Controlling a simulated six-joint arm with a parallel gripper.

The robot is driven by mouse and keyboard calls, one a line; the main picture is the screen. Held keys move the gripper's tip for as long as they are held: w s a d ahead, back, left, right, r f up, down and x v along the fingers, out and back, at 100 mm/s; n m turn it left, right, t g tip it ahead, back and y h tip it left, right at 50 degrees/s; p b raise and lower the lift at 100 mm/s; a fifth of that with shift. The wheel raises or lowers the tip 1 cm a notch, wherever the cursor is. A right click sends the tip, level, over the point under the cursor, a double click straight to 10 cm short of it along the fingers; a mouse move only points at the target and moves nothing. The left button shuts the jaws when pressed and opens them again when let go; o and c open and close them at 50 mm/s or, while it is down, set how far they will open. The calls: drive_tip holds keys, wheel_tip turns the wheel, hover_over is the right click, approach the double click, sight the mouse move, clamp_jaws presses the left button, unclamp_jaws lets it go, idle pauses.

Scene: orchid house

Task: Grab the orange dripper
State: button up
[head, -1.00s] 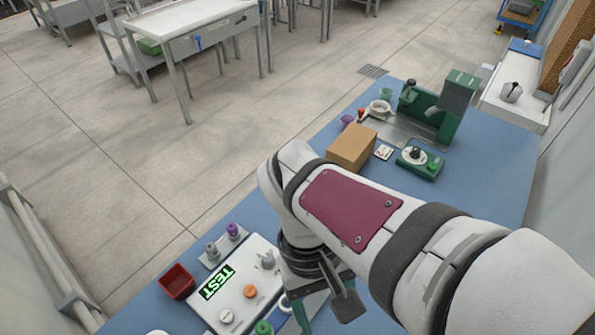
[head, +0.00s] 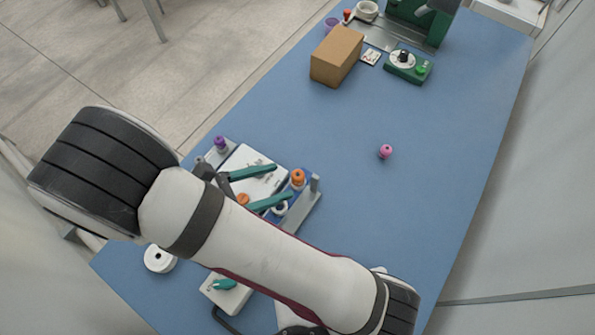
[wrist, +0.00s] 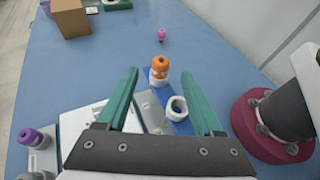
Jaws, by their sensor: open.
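The orange dripper (head: 298,177) stands upright on a blue stand (head: 306,207) beside the white panel. In the wrist view the orange dripper (wrist: 160,63) shows past the fingertips, between their lines, with a white part beneath it. My gripper (head: 283,182) is open and empty, its two teal fingers pointing toward the dripper. In the wrist view my gripper (wrist: 160,72) has a wide gap between the fingers. The fingers and arm hide part of the white panel and stand.
A white ring (wrist: 177,108) sits nearer than the dripper, between the fingers. A purple-topped piece (head: 220,143) stands left of the white panel (head: 252,180). A pink knob (head: 385,152), a cardboard box (head: 335,57) and a green device (head: 407,67) lie beyond. The right blue tabletop is clear.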

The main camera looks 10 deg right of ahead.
sight(292, 178)
drive_tip(key=x, duration=0.4)
drive_tip(key=shift+d+f, duration=0.15)
drive_tip(key=shift+d, duration=0.1)
clamp_jaws()
